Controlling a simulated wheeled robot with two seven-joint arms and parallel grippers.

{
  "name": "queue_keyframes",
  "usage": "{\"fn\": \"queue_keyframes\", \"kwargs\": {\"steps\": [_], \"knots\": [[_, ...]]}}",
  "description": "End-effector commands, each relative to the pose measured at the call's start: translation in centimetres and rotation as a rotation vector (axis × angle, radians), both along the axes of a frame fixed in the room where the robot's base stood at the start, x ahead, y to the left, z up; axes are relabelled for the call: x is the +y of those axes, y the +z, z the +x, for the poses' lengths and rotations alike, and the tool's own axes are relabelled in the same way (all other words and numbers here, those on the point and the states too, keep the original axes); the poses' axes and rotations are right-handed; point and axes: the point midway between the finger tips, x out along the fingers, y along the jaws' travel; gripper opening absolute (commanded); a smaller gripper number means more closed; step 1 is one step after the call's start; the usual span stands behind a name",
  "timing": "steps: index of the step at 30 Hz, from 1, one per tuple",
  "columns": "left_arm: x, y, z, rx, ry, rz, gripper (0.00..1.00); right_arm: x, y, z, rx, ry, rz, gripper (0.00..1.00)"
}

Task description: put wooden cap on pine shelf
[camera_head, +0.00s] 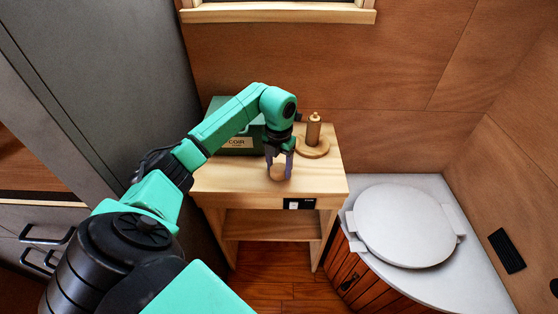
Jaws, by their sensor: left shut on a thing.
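The pine shelf (323,178) is a small light-wood stand against the back wall, with an open lower level. My left gripper (279,168) points down over the shelf top near its front edge. It is shut on the wooden cap (278,174), a small round light-brown piece between the fingertips. The cap is at or just above the shelf top; I cannot tell whether it touches. My right gripper is not in view.
A green box (238,148) labelled COIR stands at the shelf's back left, partly behind my arm. A wooden holder with an upright post (313,132) stands at the back right. A toilet with a grey lid (405,226) is to the right. The shelf's front right is clear.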

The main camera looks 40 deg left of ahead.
Motion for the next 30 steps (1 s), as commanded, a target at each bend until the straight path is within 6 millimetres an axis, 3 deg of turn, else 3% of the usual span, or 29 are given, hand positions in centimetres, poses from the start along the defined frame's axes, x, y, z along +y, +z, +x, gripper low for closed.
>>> {"fn": "queue_keyframes", "kwargs": {"steps": [10, 11, 12, 13, 25, 30], "knots": [[0.0, -0.8, 0.0, -0.001, 0.0, 0.0, 0.1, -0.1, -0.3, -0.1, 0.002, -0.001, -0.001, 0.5], [0.0, -0.6, 0.0, -0.001, 0.0, 0.0, 0.75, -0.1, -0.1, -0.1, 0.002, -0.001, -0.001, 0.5], [0.0, -0.6, 0.0, -0.001, 0.0, 0.0, 0.9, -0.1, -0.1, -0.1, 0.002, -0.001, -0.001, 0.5], [0.0, -0.6, 0.0, -0.001, 0.0, 0.0, 0.93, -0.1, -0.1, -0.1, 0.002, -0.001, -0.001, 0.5], [0.0, 0.1, 0.1, -0.004, 0.0, 0.0, 0.93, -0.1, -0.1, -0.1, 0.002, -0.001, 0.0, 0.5], [0.1, 2.9, 0.2, -0.008, 0.0, 0.0, 0.93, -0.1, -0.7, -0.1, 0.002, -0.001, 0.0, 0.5]]}}
